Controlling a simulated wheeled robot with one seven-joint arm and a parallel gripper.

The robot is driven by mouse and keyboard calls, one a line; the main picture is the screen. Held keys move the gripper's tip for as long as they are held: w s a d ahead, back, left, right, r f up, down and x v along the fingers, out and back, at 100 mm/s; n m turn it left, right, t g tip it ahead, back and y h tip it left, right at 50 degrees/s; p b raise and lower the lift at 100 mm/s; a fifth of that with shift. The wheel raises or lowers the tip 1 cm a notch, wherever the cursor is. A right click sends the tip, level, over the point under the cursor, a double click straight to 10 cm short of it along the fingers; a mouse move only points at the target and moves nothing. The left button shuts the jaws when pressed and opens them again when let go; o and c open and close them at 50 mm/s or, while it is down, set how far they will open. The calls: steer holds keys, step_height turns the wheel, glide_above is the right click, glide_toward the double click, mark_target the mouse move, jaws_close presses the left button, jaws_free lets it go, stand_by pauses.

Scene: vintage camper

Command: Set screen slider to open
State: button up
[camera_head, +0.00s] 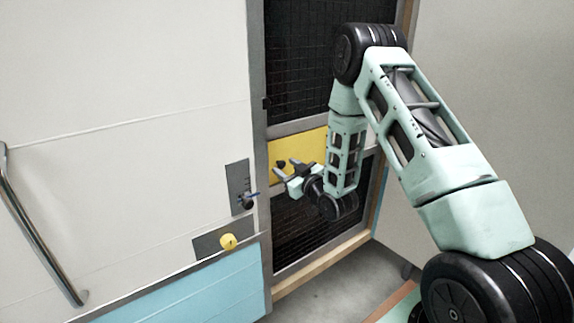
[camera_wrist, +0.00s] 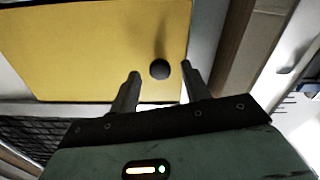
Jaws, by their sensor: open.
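The screen slider is a yellow panel (camera_head: 310,146) set across the middle of the dark mesh screen door, with a small round black knob (camera_head: 281,164). In the wrist view the yellow panel (camera_wrist: 85,45) fills the upper left and the black knob (camera_wrist: 160,69) sits near its right edge. My gripper (camera_head: 287,170) is in front of the panel at the knob. In the wrist view my gripper (camera_wrist: 160,80) is open, with one finger on each side of the knob. I see no finger touching the knob. Part of the panel is hidden behind my arm in the head view.
Mesh (camera_head: 305,50) shows above and below the panel. To the left, the white wall carries a grey latch plate (camera_head: 240,185) with a lever, a yellow round knob (camera_head: 228,241) and a metal grab handle (camera_head: 38,225). A wooden sill (camera_head: 320,262) runs below the door.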

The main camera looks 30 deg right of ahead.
steer(key=shift+w, duration=0.15)
steer(key=shift+c, duration=0.4)
jaws_close()
steer(key=b, duration=0.9)
glide_toward(324, 147)
steer(key=w, duration=0.5)
steer(key=shift+w, duration=0.15)
steer(key=shift+d+r, duration=0.15)
steer(key=shift+d, duration=0.65)
steer(key=shift+o, duration=0.4)
jaws_free()
steer(key=s+b, duration=0.5)
steer(key=s, duration=1.2)
steer(key=shift+s+d, duration=0.2)
steer(key=shift+d, duration=0.1)
